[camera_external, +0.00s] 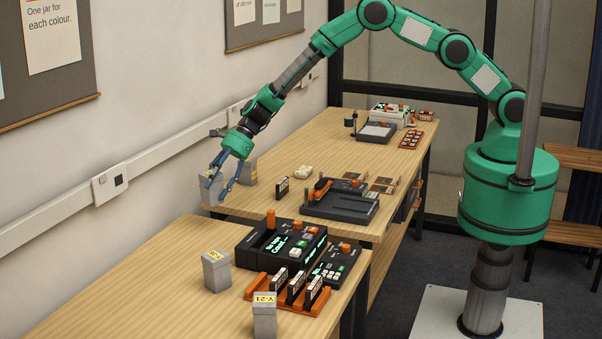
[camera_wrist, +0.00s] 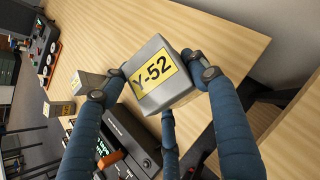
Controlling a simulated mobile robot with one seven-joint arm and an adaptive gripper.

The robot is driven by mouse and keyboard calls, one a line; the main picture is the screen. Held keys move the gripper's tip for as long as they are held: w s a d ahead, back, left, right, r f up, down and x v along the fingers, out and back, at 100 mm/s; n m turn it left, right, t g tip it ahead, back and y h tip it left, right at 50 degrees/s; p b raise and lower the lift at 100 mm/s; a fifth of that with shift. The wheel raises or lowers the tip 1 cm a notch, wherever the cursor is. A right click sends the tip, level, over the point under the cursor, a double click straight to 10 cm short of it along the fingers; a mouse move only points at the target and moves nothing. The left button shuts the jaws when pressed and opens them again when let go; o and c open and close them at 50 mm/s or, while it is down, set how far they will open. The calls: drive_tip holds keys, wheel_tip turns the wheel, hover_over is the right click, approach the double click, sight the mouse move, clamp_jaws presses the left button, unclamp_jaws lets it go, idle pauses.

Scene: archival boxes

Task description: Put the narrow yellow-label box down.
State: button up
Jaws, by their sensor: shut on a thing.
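My gripper (camera_external: 218,184) is shut on a grey box with a yellow label reading Y-52 (camera_wrist: 153,72), its blue fingers closed around the box's sides. In the external view the held box (camera_external: 206,189) is partly hidden by the fingers, near the left end of the far table. I cannot tell whether its bottom touches anything. Its label faces the wrist camera.
Another grey box (camera_external: 250,171) stands just behind my gripper. Two yellow-labelled grey boxes, one (camera_external: 216,272) and one reading Y-21 (camera_external: 264,318), stand on the near table (camera_external: 130,290). A black device (camera_external: 282,247) and an orange rack (camera_external: 300,300) are there too.

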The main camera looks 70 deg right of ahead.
sight(215, 201)
drive_tip(key=shift+f, duration=3.1)
drive_tip(key=shift+f+b, duration=0.35)
drive_tip(key=shift+f, duration=1.5)
drive_tip(key=shift+f, duration=0.2)
drive_tip(key=o, duration=1.4)
drive_tip(key=shift+c, duration=0.2)
drive_tip(key=shift+r, duration=0.2)
